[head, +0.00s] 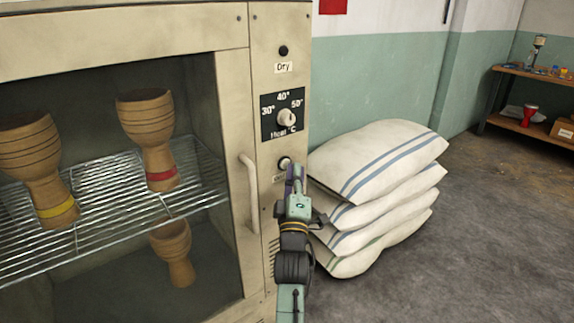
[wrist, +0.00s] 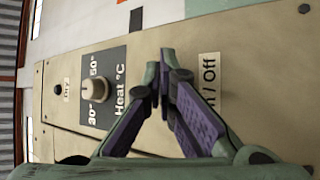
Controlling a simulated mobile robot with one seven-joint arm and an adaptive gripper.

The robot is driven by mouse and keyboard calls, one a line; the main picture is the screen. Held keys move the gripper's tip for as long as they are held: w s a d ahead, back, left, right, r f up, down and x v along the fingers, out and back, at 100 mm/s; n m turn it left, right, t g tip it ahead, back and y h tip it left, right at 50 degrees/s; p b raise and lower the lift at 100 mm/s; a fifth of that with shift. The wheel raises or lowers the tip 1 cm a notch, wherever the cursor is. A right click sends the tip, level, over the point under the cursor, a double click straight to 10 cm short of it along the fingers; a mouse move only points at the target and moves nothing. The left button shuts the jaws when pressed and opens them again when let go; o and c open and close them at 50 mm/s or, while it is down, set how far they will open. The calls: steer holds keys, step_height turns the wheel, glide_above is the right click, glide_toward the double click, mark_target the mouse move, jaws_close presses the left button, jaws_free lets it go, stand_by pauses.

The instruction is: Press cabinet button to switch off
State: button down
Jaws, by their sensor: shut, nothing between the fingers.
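The drying cabinet (head: 120,40) has a narrow control panel on its right side. A round pale button (head: 285,162) in a dark ring sits low on that panel, below the heat dial. Its On / Off label is mostly hidden by my gripper in the head view but shows in the wrist view (wrist: 209,80). My gripper (head: 294,174) is shut and empty, with its tips just at the button's lower edge in the picture. In the wrist view my gripper (wrist: 162,65) covers the spot between dial and label, so the button is hidden. I cannot tell whether the tips touch it.
The heat dial (head: 286,118) and a dark Dry lamp (head: 283,50) are above the button. The door handle (head: 250,178) stands out left of my gripper. Stacked sacks (head: 390,165) lie close on the right. Goblet drums (head: 148,125) stand inside the cabinet. Open floor lies farther right.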

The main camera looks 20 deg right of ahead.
steer(key=shift+s+d+b, duration=0.35)
steer(key=shift+s+b, duration=0.25)
steer(key=shift+s, duration=0.35)
steer(key=shift+s+d+b, duration=0.3)
steer(key=shift+s+b, duration=0.35)
steer(key=shift+s, duration=0.25)
steer(key=shift+s+d+b, duration=0.35)
steer(key=shift+s+b, duration=0.25)
steer(key=shift+s, duration=0.35)
